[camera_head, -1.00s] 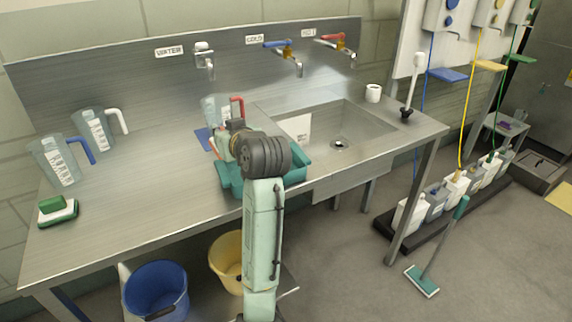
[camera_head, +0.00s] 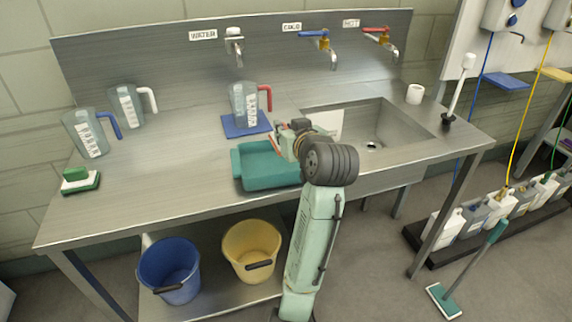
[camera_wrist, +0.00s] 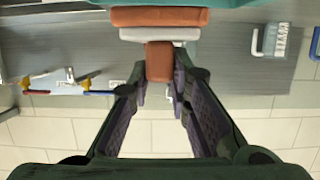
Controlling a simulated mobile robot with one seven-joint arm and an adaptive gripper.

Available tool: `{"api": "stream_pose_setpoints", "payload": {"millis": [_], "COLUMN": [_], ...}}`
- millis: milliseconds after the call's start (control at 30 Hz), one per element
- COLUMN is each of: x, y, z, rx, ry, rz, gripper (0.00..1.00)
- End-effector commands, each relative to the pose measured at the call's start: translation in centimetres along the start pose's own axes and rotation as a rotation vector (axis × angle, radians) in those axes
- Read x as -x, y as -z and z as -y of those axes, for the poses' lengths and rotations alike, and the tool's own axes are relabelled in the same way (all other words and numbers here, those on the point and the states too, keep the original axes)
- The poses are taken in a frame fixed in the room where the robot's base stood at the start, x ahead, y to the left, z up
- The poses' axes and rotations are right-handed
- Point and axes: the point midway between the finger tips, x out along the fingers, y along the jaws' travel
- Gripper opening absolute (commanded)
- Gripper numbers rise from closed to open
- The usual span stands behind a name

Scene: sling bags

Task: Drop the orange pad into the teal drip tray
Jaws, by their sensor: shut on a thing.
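The orange pad (camera_wrist: 160,17) shows in the wrist view with a white layer and an orange grip block (camera_wrist: 159,62). My gripper (camera_wrist: 162,85) is shut on that block, with one finger on each side. In the head view my gripper (camera_head: 288,140) is above the right part of the teal drip tray (camera_head: 265,174), and I cannot make out the pad clearly there. The tray lies on the steel counter, its right end hidden behind my arm. A strip of the tray (camera_wrist: 250,4) shows at the wrist view's top edge, beyond the pad.
A red-handled jug (camera_head: 244,104) stands on a blue mat (camera_head: 240,128) behind the tray. The sink (camera_head: 385,130) is to the right. Two more jugs and a green-and-white scrubber (camera_head: 80,181) stand left.

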Motion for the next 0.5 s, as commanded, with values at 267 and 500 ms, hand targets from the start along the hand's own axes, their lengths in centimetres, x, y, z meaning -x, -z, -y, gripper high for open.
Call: {"api": "stream_pose_setpoints", "payload": {"millis": [267, 500], "x": [-0.9, -1.1], "y": [-3.0, -3.6], "z": [-0.1, -0.1], "rx": [-0.001, -0.001], "ry": [-0.002, -0.002], "rz": [-0.001, -0.001], "gripper": [0.00, 0.00]}}
